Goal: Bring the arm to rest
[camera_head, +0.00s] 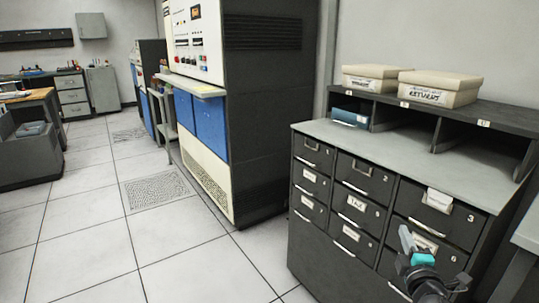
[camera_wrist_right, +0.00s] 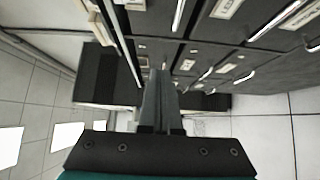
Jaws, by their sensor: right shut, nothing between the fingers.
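My right gripper (camera_head: 407,238) shows at the lower right of the head view, in front of the dark drawer cabinet (camera_head: 345,262). In the right wrist view the fingers (camera_wrist_right: 158,100) are together with nothing between them. The drawer fronts of the cabinet are close by in that view, and I cannot tell from it whether the fingers touch anything. All the drawers that show look closed in the head view. My left gripper is in neither view.
Two labelled boxes (camera_head: 376,78) (camera_head: 440,88) stand on the cabinet's upper shelf. A blue item (camera_head: 351,115) lies in the left cubby. A tall computer cabinet (camera_head: 263,120) stands to the left. The tiled floor (camera_head: 85,262) at the left is clear.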

